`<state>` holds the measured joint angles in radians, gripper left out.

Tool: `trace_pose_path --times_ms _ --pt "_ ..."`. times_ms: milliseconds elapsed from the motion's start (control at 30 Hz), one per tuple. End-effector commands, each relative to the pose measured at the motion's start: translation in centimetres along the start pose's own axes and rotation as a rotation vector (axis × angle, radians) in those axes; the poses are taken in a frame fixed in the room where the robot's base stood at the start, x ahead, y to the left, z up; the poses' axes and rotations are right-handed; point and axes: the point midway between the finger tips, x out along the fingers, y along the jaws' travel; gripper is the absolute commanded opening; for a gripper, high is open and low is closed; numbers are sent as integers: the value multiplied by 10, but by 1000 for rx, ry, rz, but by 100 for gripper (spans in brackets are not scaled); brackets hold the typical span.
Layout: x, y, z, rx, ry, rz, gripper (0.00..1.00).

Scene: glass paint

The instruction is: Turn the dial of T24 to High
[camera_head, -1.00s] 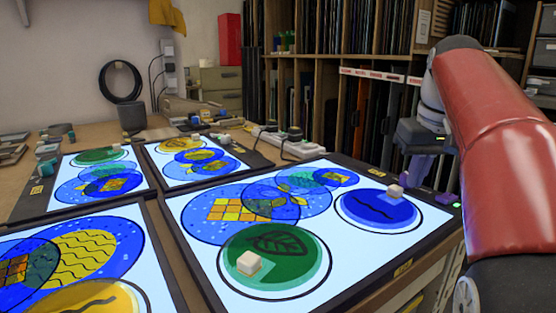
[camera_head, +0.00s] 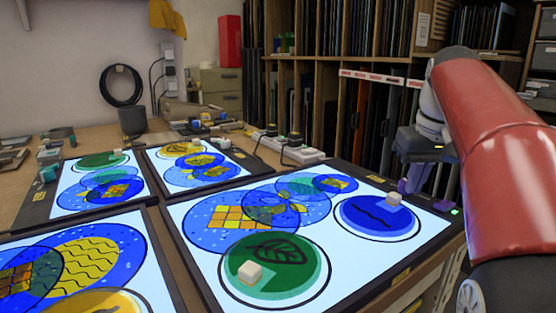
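No T24 mark is legible; small yellow tags, such as the one on the front edge (camera_head: 402,277), are too small to read. The nearest right light panel (camera_head: 345,262) glows white under painted glass discs. A small purple piece (camera_head: 443,204), seemingly a dial, sits at its far right corner beside a green light (camera_head: 455,211). My gripper (camera_head: 412,180) hangs at that panel's back right edge, below my red arm. A purple piece (camera_head: 404,186) shows by its lower end. I cannot tell whether that is a fingertip or a knob, nor whether anything is touched. The dial's setting is not readable.
Other lit panels lie at front left (camera_head: 130,285), back left (camera_head: 75,205) and back middle (camera_head: 165,180). A power strip (camera_head: 290,150) lies behind the panels; a rack of glass sheets (camera_head: 350,120) stands behind.

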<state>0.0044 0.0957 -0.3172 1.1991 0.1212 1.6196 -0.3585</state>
Motion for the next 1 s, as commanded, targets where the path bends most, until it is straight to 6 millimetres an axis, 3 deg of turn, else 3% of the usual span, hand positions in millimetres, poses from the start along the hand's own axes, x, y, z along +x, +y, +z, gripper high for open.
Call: trace_pose_path --times_ms 500,1000 --pt "-5 1 6 0 4 1 0" --pt "-57 2 -7 1 3 2 0"
